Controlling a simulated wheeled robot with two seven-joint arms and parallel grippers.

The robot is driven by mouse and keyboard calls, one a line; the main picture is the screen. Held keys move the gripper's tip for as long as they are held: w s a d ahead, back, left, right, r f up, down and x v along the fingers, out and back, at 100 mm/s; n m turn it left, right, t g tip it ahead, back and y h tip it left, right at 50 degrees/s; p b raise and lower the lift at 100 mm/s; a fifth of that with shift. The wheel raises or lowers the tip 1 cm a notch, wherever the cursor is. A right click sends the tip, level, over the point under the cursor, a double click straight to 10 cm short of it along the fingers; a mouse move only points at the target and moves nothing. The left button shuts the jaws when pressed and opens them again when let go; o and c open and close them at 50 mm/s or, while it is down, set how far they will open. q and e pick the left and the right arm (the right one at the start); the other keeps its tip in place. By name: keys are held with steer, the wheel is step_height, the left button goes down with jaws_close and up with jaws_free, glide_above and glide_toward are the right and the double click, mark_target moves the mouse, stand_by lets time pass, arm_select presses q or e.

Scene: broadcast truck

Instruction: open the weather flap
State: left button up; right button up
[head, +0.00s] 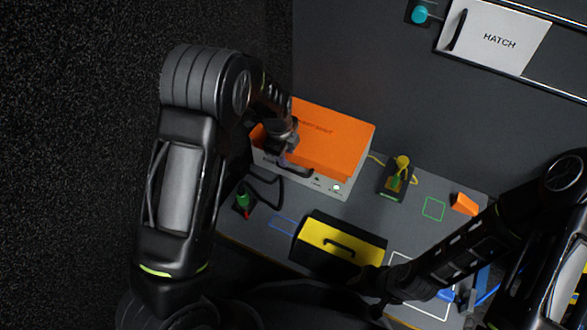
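An orange cover (335,135) with small, unreadable lettering lies over a pale grey box (342,186) on the table. No label names the weather flap; the orange cover looks most like it. A dark handle (296,171) shows at the box's front. My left gripper (285,156) points down at the cover's front left edge, close to the handle. Its fingers are small and dark, so I cannot tell whether they touch or grip anything. My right gripper (372,283) is low, beside the right end of a yellow-fronted black case (335,243); its fingers are unclear.
A yellow and green connector (400,172) stands on a dark block right of the box. An orange wedge (464,204) lies further right. A green-topped plug (243,200) with a black cable is at left. A white HATCH panel (495,38) and teal knob (420,14) are on the back wall.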

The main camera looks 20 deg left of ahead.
mark_target(289, 169)
arm_select(q)
steer(key=shift+f, duration=0.1)
